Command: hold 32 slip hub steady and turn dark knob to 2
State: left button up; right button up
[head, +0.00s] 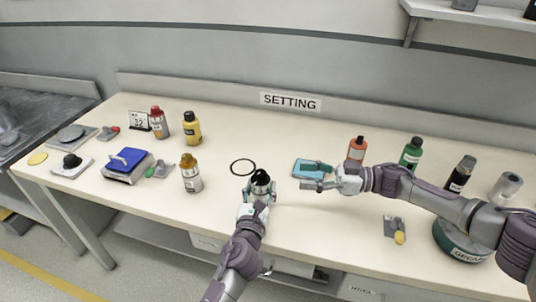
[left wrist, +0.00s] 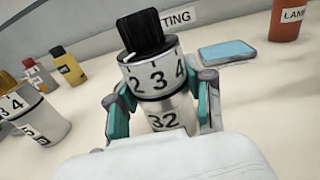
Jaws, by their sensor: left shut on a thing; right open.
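The slip hub marked 32 (left wrist: 164,115) stands upright on the table, with a white number ring showing 2, 3 and 4 (left wrist: 158,76) above the 32 label. Its dark knob (left wrist: 146,36) is on top, with a pale line on its side. In the head view the dark knob (head: 261,178) shows above my left gripper (head: 258,190). My left gripper is shut around the hub's body, its teal fingers on both sides. My right gripper (head: 318,177) is open and empty, to the right of the hub and apart from it. I cannot tell the exact knob setting.
A black ring (head: 243,167) lies behind the hub. An orange bottle (head: 357,149) and a green bottle (head: 411,153) stand right. A similar yellow-knobbed hub (head: 191,174) stands left. A card reading 32 (head: 139,122) stands far left.

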dwell(0.8)
pick_arm(q)
jog(key=o, duration=1.4)
jog(key=shift+c, duration=0.2)
jog(key=shift+s, duration=0.1)
jog(key=v, duration=1.2)
